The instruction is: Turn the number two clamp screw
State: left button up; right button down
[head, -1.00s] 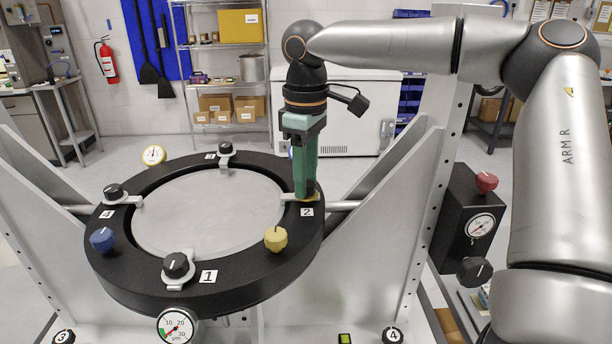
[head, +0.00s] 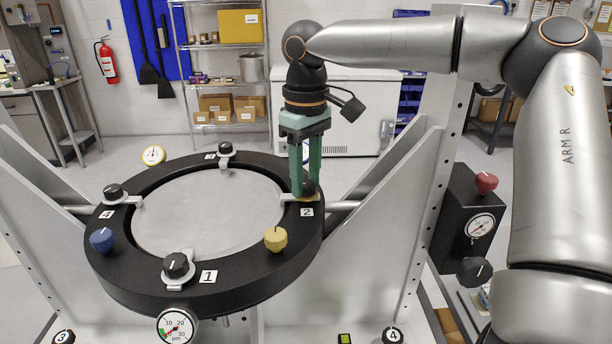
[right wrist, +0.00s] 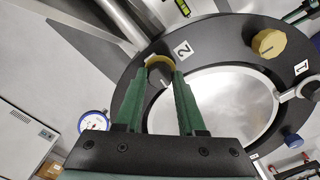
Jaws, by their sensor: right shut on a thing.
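The number two clamp screw is a black knob (head: 307,188) with a yellow part at its base. It sits on the right side of the black ring (head: 130,262), behind the label "2" (head: 307,212). My right gripper (head: 303,191), with green fingers, points down and is shut on this knob. In the right wrist view the knob (right wrist: 160,73) sits between the two fingertips (right wrist: 161,68), near the label "2" (right wrist: 183,50). The fingers partly hide the knob in the head view.
The ring holds a grey round plate (head: 205,215) and other black clamp knobs, such as number one (head: 176,265). A yellow knob (head: 276,239) and a blue knob (head: 101,239) stand on the ring. A grey side plate (head: 385,225) rises to the right.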

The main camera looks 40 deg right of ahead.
aim_at(306, 184)
jog(key=c, duration=0.5)
grip_release()
notch_tip(306, 184, up, 13)
jog(key=shift+f, duration=0.2)
dwell(0.4)
